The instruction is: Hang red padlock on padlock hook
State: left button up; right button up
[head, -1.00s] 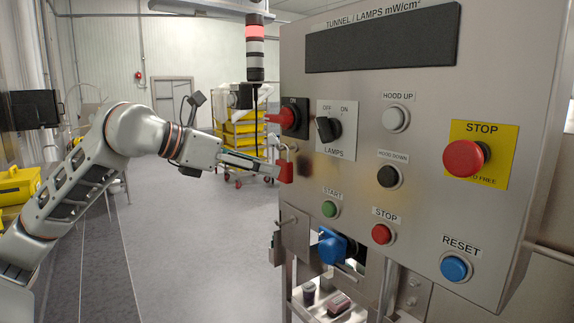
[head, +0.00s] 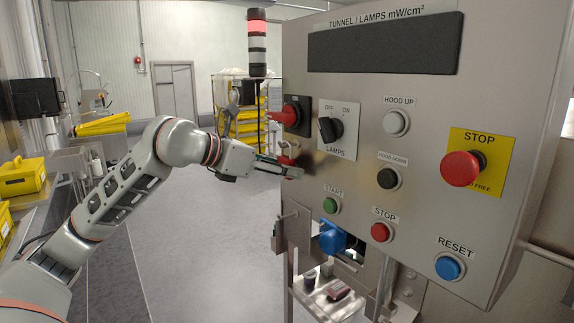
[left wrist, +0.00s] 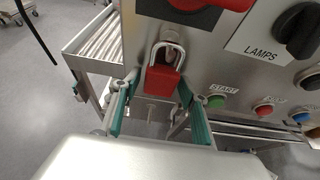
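The red padlock (left wrist: 163,82) hangs upright at the panel's left side in the left wrist view, its silver shackle (left wrist: 167,52) upward, just below the red rotary switch (left wrist: 197,4). I cannot clearly tell whether the shackle is around the padlock hook. My left gripper (left wrist: 151,98) is open, its green-lined fingers spread on either side below the padlock, with gaps visible. In the head view my left gripper (head: 291,171) is by the panel's left edge and hides most of the padlock (head: 286,160). My right gripper is not in view.
The steel control panel (head: 355,110) carries a LAMPS knob (head: 328,129), several push buttons and a yellow-backed STOP button (head: 461,168). A blue part (head: 332,239) sits below. Yellow crates (head: 246,125) stand behind. Open floor (head: 205,250) lies left of the panel.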

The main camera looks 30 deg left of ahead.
pick_arm(q)
grip_shut()
jog(key=shift+r, duration=0.15)
jog(key=shift+r, duration=0.1)
jog(key=shift+r+p, duration=0.65)
jog(key=s+a+b, duration=0.2)
jog(key=s+b, duration=0.4)
jog(key=shift+a+b, duration=0.25)
jog(key=shift+b, duration=0.1)
dwell(0.7)
